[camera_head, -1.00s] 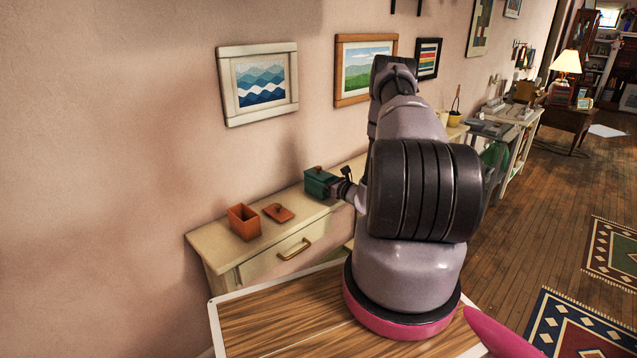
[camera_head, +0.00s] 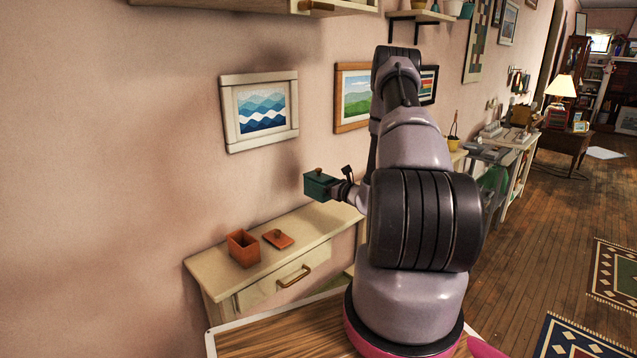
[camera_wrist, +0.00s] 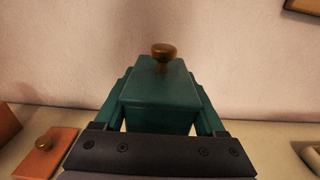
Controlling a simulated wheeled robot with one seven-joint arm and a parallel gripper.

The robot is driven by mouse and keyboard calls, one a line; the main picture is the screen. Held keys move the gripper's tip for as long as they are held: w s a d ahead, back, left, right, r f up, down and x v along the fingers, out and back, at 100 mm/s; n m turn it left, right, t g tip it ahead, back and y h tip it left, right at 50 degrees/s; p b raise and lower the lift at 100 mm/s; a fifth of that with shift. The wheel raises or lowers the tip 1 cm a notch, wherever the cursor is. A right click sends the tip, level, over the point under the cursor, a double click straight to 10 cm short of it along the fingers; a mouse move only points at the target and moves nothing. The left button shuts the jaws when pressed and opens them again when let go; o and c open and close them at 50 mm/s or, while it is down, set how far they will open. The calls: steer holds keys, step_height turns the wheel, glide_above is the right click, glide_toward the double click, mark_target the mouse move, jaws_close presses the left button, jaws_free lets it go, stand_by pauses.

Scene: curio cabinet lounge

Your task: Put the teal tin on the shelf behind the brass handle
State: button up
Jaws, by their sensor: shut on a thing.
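The teal tin (camera_head: 318,187), a dark green-blue box with a lid and round brass knob, is held upright in the air above the cream console. My gripper (camera_head: 338,190) is shut on it. In the wrist view the tin (camera_wrist: 160,100) sits between the two fingers, with its knob on top. A brass handle (camera_head: 293,276) is on the console's drawer front. Another brass-coloured handle (camera_head: 316,6) shows on a wall-mounted wooden unit (camera_head: 260,3), cut off by the top edge of the head view. The inside of that unit is out of sight.
An open orange box (camera_head: 242,249) and its orange lid (camera_head: 277,238) lie on the cream console (camera_head: 215,280). Framed pictures (camera_head: 260,108) hang on the wall behind. A small wall shelf (camera_head: 420,16) with pots is at upper right. My arm hides part of the console's right side.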

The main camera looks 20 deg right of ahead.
jaws_close()
